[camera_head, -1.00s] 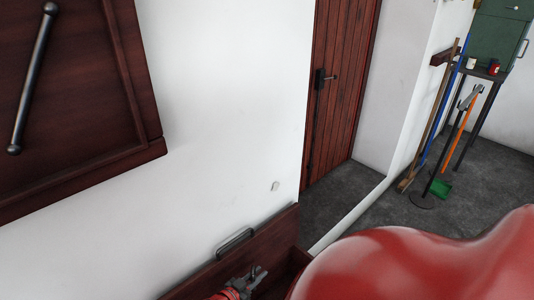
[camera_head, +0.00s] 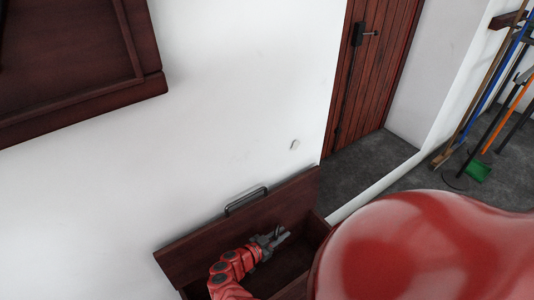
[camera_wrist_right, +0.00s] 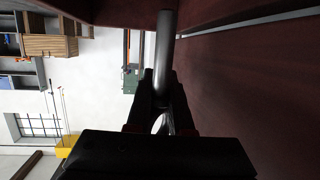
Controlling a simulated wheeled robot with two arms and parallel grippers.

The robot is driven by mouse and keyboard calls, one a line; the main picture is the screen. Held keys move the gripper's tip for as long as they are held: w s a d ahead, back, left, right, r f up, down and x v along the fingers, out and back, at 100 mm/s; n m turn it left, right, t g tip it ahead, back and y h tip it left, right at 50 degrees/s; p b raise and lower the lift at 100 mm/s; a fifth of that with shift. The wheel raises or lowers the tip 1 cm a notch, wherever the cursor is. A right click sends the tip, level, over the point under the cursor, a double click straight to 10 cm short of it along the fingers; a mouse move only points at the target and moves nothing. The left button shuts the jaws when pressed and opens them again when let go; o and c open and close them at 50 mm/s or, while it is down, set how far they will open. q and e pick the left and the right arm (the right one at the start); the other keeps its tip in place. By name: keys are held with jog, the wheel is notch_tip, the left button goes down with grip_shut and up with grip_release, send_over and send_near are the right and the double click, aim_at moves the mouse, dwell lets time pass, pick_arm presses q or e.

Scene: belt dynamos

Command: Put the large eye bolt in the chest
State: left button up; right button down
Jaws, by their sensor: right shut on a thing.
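The chest (camera_head: 298,196) is dark red-brown wood and stands open at the lower middle of the head view, its lid raised at the wall side. My right gripper (camera_head: 281,238) is over the chest opening, in front of the lid. In the right wrist view, the gripper (camera_wrist_right: 162,88) is shut on the large eye bolt (camera_wrist_right: 165,45), a grey metal shaft pointing away from the jaws. Part of its ring shows pale between the fingers. The bolt is too small to make out clearly in the head view. My left gripper is not in view.
A white wall (camera_head: 230,90) rises behind the chest. A dark wooden panel (camera_head: 80,75) hangs at upper left. A red-brown door (camera_head: 365,85) and several long-handled tools (camera_head: 495,90) stand farther back. My own red bodywork covers the lower right.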

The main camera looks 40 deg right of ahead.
notch_tip(320, 180, down, 19)
jog(key=b, duration=1.4)
jog(key=shift+r, duration=0.2)
jog(key=shift+f+b, duration=0.65)
jog(key=shift+b, duration=0.15)
jog(key=c, duration=0.8)
grip_release()
jog(key=shift+r, duration=0.15)
